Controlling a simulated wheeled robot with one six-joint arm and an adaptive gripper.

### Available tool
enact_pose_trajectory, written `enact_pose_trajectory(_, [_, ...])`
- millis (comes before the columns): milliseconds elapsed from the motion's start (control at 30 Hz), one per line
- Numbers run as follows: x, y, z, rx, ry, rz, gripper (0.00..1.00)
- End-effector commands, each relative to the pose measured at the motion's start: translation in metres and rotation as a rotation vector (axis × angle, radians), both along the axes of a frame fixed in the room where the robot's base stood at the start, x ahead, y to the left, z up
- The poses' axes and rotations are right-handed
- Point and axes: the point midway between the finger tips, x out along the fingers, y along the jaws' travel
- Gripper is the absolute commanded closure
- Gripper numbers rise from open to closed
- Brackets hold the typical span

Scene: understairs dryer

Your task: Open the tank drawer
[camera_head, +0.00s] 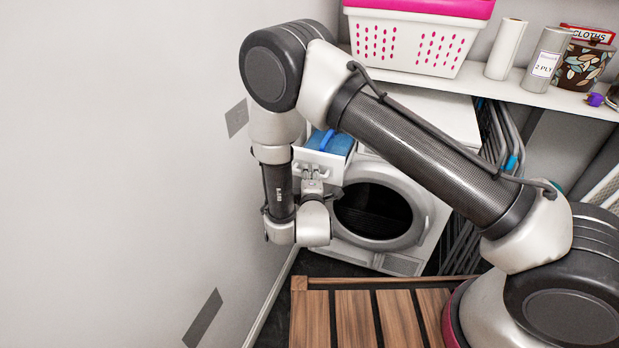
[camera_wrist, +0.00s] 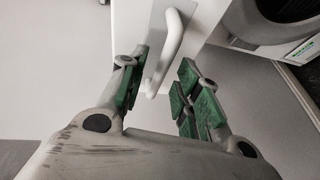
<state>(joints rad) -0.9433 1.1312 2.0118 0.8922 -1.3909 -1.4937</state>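The tank drawer stands pulled out from the upper left of the white dryer (camera_head: 432,228). Its white front (camera_head: 334,160) faces me, and a blue tank (camera_head: 331,142) shows behind it. In the wrist view the drawer's white bar handle (camera_wrist: 170,48) runs slanting, with its near end between my green-padded fingers. My gripper (camera_wrist: 158,72) is open, with one finger on each side of the handle and gaps showing. In the head view my gripper (camera_head: 312,180) is at the drawer front, partly hidden by my wrist.
The dryer's round door (camera_head: 375,212) is shut below the drawer. A wall (camera_head: 120,170) stands close on the left. A shelf (camera_head: 500,88) above holds a pink and white basket (camera_head: 413,40) and rolls. A slatted wooden bench (camera_head: 360,315) is in front.

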Motion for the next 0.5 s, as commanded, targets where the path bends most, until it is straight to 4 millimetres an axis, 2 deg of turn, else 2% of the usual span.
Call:
enact_pose_trajectory(133, [-0.0002,0.0001,-0.0001,0.000,0.000,0.000,0.67])
enact_pose_trajectory(333, [-0.0004,0.0001,0.0001,0.000,0.000,0.000,1.00])
enact_pose_trajectory(500, [-0.0005,0.0002,0.0000,0.000,0.001,0.000,1.00])
